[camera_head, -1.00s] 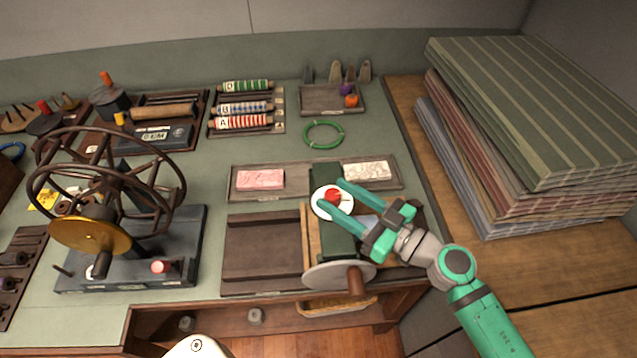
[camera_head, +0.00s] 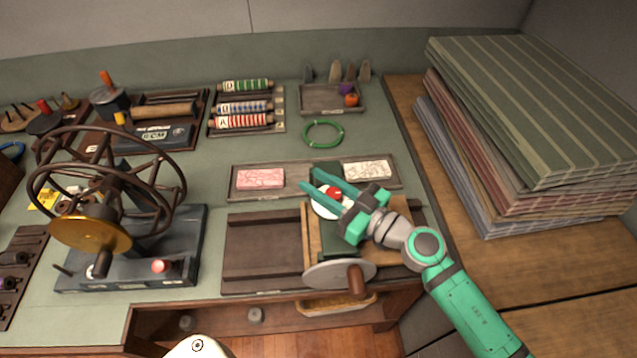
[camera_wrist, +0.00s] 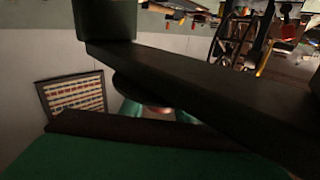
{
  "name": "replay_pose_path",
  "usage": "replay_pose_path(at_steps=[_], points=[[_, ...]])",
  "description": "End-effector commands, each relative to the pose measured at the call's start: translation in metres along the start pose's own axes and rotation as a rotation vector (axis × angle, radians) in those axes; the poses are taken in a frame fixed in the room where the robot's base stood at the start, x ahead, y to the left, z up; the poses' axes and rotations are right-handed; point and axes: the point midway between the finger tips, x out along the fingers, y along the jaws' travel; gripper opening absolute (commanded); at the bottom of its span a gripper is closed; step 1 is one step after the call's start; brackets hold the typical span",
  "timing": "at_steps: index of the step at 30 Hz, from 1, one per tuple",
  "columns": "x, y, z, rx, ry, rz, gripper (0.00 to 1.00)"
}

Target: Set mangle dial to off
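The mangle (camera_head: 331,240) is a dark green block with a grey hand wheel (camera_head: 340,274) on its front. Its dial is a white disc (camera_head: 322,211) with a red knob (camera_head: 333,192) on top. My gripper (camera_head: 318,194) is over the dial in the head view, its two green fingers spread apart with the red knob showing between them. I cannot tell whether a finger touches the knob. The gripper covers part of the disc, and no dial marking is readable. In the wrist view, dark and green surfaces fill the foreground and the dial cannot be made out.
A pink block (camera_head: 260,178) and a white patterned block (camera_head: 367,171) lie in a tray behind the mangle. A spoked wheel machine (camera_head: 105,190) stands at left. Stacked striped cloth (camera_head: 540,110) is at right. A green ring (camera_head: 323,133) lies on clear bench behind.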

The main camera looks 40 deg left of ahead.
Motion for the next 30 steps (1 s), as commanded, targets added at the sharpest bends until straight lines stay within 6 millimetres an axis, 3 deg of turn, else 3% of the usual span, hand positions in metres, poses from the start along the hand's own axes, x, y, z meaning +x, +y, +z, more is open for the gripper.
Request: replay_pose_path(at_steps=[14,30], points=[[0.0,-0.005,0.001,0.001,-0.007,-0.118,0.06],[-0.005,-0.023,0.001,0.001,-0.03,-0.6,0.06]])
